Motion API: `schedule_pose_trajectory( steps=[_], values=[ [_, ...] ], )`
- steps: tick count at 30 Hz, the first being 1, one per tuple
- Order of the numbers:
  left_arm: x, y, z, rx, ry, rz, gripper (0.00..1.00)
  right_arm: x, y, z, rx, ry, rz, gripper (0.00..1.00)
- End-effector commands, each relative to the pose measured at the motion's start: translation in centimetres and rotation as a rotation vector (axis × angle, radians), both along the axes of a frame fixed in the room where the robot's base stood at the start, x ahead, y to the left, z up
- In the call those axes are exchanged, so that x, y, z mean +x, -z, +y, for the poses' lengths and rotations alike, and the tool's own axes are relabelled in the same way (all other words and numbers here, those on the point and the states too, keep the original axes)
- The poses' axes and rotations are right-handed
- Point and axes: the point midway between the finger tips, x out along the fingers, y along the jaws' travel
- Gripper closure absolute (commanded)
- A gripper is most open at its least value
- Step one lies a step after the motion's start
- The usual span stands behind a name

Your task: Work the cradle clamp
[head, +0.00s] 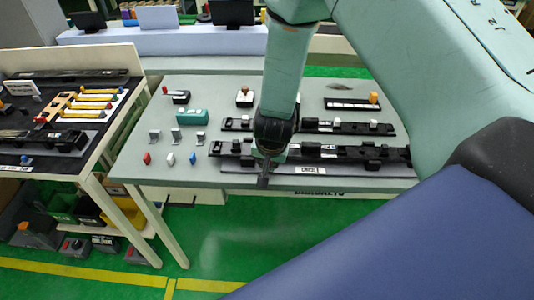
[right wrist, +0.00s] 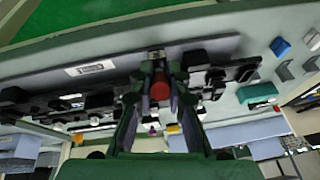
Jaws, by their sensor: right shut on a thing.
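The long black cradle (head: 340,153) lies along the front of the grey table, with several black blocks on it and a white label (head: 310,169) before it. It also shows in the right wrist view (right wrist: 115,88). My right gripper (head: 265,172) reaches down to the cradle's left part and hides what it holds in the head view. My left gripper is in neither view.
A second black rail (head: 350,127) lies behind the cradle. Left of it stand a teal block (head: 192,117), grey brackets (head: 154,136), and small red (head: 147,158), white (head: 171,159) and blue (head: 193,158) pieces. A side table (head: 112,125) holds yellow rods. My arm covers the right side.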

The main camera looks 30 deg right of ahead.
Motion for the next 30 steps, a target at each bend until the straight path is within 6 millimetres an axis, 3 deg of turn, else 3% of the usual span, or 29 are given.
schedule_pose_trajectory(
  steps=[21,22,30],
  values=[
    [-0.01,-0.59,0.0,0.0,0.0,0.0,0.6,-0.73,-0.02,-0.06,0.014,0.0,0.023,1.0],
    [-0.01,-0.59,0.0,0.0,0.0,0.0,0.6,-0.72,-0.02,-0.07,0.013,-0.001,0.023,0.82],
    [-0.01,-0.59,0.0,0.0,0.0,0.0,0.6,-0.55,-0.04,-0.11,0.014,0.001,0.021,0.62]
  ],
)
